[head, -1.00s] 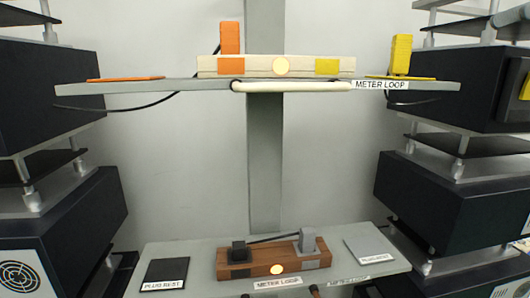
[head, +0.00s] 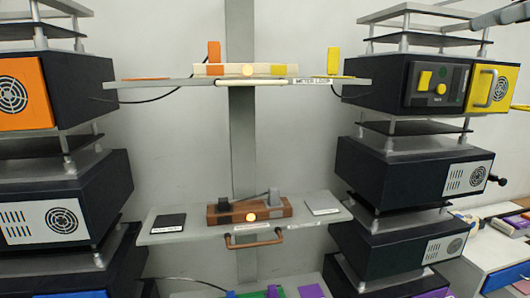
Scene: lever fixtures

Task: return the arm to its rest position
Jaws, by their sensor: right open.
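My right gripper (head: 492,17) shows as grey metal at the top right corner of the head view, cut off by the picture's edge. It is open, with nothing seen between its fingers. It is in front of the upper part of the right cabinet stack and apart from the shelves in the middle. My left gripper and arm are not in view.
Dark cabinets stack at left (head: 95,190) and right (head: 375,165). A yellow door (head: 490,87) is at right.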

